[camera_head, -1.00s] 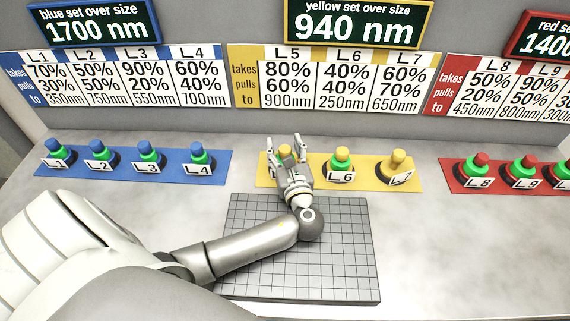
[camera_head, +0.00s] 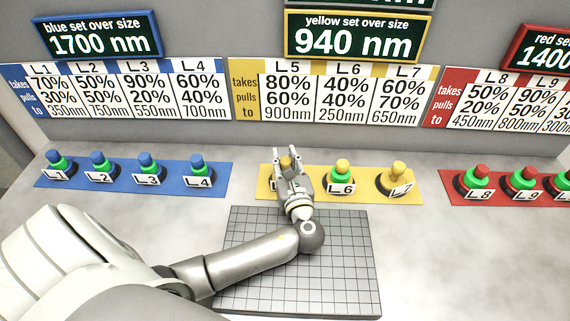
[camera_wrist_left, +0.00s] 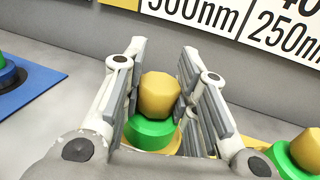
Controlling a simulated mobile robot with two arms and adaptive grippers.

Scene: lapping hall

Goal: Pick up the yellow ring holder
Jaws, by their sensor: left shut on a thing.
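On the yellow mat (camera_head: 323,192) stand holders with yellow knobs, labelled L6 (camera_head: 342,168) and L7 (camera_head: 398,172). L7 shows no green ring; L6 has one. At the mat's left end my left gripper (camera_head: 287,160) is shut on a yellow-knobbed holder (camera_head: 287,163). In the left wrist view its faceted yellow knob (camera_wrist_left: 159,95) sits between the finger pads, above a green ring (camera_wrist_left: 150,133). The gripper hides its lower part and most of its label. I cannot tell whether it is lifted. My right gripper is not in view.
A dark gridded plate (camera_head: 300,262) lies in front of the yellow mat. A blue mat (camera_head: 215,172) with several holders is at the left, a red mat (camera_head: 460,195) with more at the right. Signs stand on the wall behind. The front right bench is clear.

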